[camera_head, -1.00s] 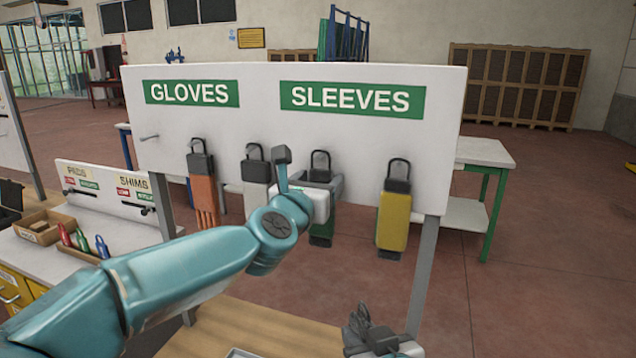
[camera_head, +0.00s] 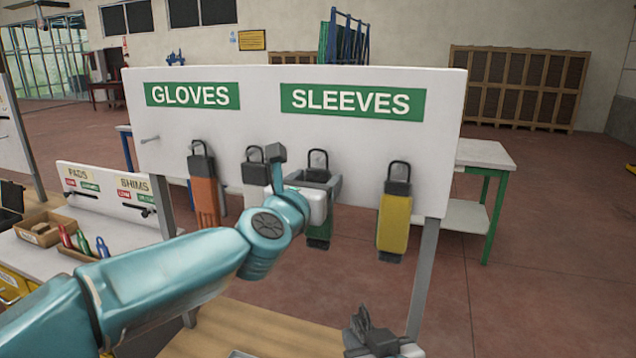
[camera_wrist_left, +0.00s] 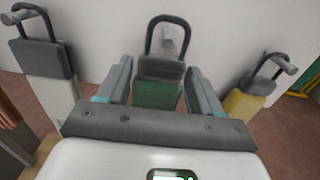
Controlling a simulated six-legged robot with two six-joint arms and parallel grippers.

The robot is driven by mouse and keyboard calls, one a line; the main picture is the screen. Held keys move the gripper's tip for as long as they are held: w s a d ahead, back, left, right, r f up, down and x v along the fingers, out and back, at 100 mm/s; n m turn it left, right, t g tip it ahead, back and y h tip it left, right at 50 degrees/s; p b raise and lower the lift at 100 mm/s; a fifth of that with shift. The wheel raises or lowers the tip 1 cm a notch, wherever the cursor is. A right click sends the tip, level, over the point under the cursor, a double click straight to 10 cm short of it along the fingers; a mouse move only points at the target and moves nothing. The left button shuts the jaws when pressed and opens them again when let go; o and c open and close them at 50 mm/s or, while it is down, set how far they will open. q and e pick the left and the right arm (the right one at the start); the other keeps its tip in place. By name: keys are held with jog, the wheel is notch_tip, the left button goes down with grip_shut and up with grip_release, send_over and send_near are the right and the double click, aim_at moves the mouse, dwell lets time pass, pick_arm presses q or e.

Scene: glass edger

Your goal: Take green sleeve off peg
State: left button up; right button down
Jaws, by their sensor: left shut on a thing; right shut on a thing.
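The green sleeve (camera_head: 318,232) hangs at the board under SLEEVES, with a dark block and a wire loop (camera_head: 317,155) on top. My left gripper (camera_head: 318,180) is shut on its dark block. In the left wrist view the fingers (camera_wrist_left: 158,85) stand either side of the block (camera_wrist_left: 160,68), with green fabric (camera_wrist_left: 157,95) below. The peg (camera_wrist_left: 169,46) shows inside the loop, below its top bend. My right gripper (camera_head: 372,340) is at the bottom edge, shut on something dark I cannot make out.
An orange glove (camera_head: 205,200) and a pale grey glove (camera_head: 254,175) hang to the left, the yellow sleeve (camera_head: 393,225) to the right. An empty peg (camera_head: 150,139) is at far left. A wooden bench top (camera_head: 240,335) lies below.

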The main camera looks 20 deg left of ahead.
pick_arm(q)
jog(key=s+b, duration=0.1)
jog(key=s, duration=0.4)
jog(key=shift+s+a, duration=0.1)
jog(key=shift+s, duration=0.25)
dwell(0.3)
